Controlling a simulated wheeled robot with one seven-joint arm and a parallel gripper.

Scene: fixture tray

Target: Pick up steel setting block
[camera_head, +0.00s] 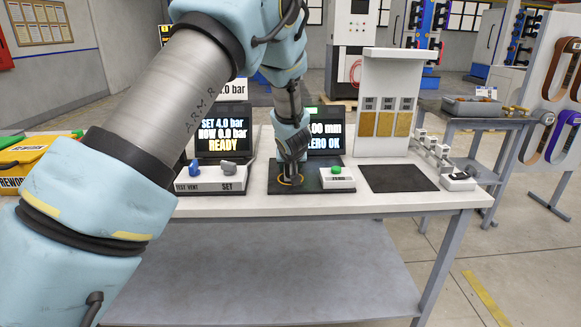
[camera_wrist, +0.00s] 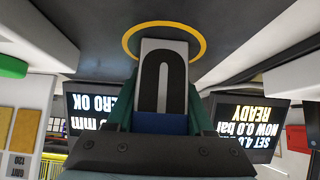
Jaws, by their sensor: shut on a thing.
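My gripper (camera_wrist: 160,110) is shut on a pale block with a dark rounded loop mark, the steel setting block (camera_wrist: 151,52), which sits between its teal fingers in the wrist view. The block's far end is at a yellow ring (camera_wrist: 130,42) on a dark surface; I cannot tell if it touches. In the head view my gripper (camera_head: 290,176) points down over the dark gauge plate (camera_head: 330,184) in front of the "ZERO OK" screen (camera_head: 327,139). The block is hidden there by my gripper.
A white box with a green button (camera_head: 337,178) stands right of the gripper. A screen reading "READY" (camera_head: 222,132) stands left. A black mat (camera_head: 398,179) lies clear to the right, before an upright white panel (camera_head: 388,75).

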